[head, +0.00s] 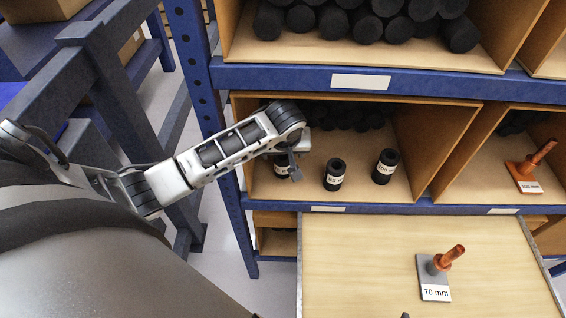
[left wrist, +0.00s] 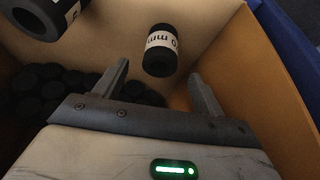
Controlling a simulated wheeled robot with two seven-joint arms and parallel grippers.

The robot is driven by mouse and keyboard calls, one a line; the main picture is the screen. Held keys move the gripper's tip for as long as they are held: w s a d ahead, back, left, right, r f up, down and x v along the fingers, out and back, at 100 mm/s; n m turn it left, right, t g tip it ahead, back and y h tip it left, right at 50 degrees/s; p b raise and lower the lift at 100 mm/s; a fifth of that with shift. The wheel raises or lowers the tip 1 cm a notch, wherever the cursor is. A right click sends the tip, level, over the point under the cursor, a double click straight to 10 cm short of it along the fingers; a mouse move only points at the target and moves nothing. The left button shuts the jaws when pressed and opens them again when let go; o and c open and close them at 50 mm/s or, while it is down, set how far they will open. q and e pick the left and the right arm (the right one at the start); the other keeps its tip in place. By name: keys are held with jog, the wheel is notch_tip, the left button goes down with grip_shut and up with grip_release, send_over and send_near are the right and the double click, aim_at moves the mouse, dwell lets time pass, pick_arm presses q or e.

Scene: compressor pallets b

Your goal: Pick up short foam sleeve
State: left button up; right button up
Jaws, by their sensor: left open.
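Three short black foam sleeves with white labels stand upright in the middle shelf compartment: a left one (head: 283,170), a middle one (head: 333,175) and a right one (head: 385,167). My left gripper (head: 294,168) reaches into the compartment at the left sleeve and partly hides it. In the left wrist view, the open fingers (left wrist: 158,72) have one sleeve (left wrist: 161,50) showing between and beyond their tips, with clear gaps on both sides. Its label reads partly "0 mm". Another sleeve (left wrist: 48,14) shows at the upper left. My right gripper is not identifiable.
Dark foam pieces (left wrist: 40,90) lie deeper in the compartment, with more on the upper shelf (head: 350,22). Wooden walls and a blue shelf beam (head: 350,78) bound the opening. A board (head: 350,270) below bears a grey "70 mm" plate with an orange-brown peg (head: 452,256).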

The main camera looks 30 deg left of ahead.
aim_at(283, 158)
pick_arm(q)
jog(key=shift+x, duration=2.55)
jog(key=c, duration=1.1)
